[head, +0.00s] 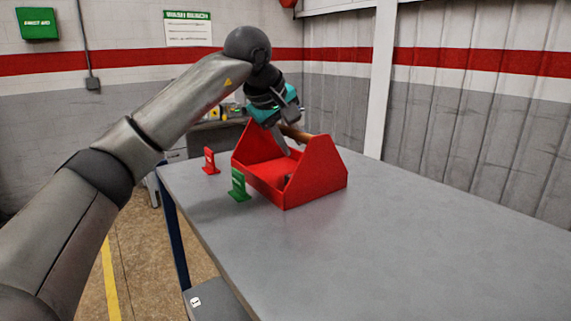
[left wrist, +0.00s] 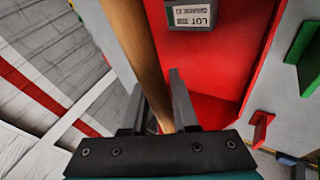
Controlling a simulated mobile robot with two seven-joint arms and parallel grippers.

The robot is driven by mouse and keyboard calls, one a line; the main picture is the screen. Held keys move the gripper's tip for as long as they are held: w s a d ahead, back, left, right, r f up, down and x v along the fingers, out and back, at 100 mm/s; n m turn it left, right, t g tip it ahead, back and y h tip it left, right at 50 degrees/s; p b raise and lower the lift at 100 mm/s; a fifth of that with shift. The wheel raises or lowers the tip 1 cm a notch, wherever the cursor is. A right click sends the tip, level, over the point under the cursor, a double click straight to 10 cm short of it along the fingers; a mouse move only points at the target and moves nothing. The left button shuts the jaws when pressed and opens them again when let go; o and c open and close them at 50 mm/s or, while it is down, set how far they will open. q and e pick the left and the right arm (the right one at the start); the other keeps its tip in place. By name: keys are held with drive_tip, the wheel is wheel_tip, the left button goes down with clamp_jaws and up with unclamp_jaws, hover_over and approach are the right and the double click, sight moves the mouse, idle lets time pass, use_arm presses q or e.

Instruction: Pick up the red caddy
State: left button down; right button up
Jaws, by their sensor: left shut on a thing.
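The red caddy (head: 318,178) is an open tray with peaked ends and a wooden bar handle (head: 297,133). It sits upright at the far part of the grey table. My left gripper (head: 284,140) reaches down over it from the left and is shut on the handle. In the left wrist view, the wooden handle (left wrist: 134,35) runs between the fingers of my left gripper (left wrist: 158,98), with the red caddy floor (left wrist: 225,60) below. A grey block with a LOT label (left wrist: 192,15) is inside the caddy. My right gripper is not in view.
A green sign stand (head: 238,186) is close to the caddy's left side, and a red sign stand (head: 210,161) is farther back. The grey table (head: 400,240) is clear in front and to the right. A cluttered bench (head: 200,128) stands behind.

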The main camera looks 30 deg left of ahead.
use_arm(q)
drive_tip(key=shift+r, duration=0.15)
idle(0.3)
wheel_tip(320, 180, up, 28)
drive_tip(key=p, duration=0.6)
idle(0.4)
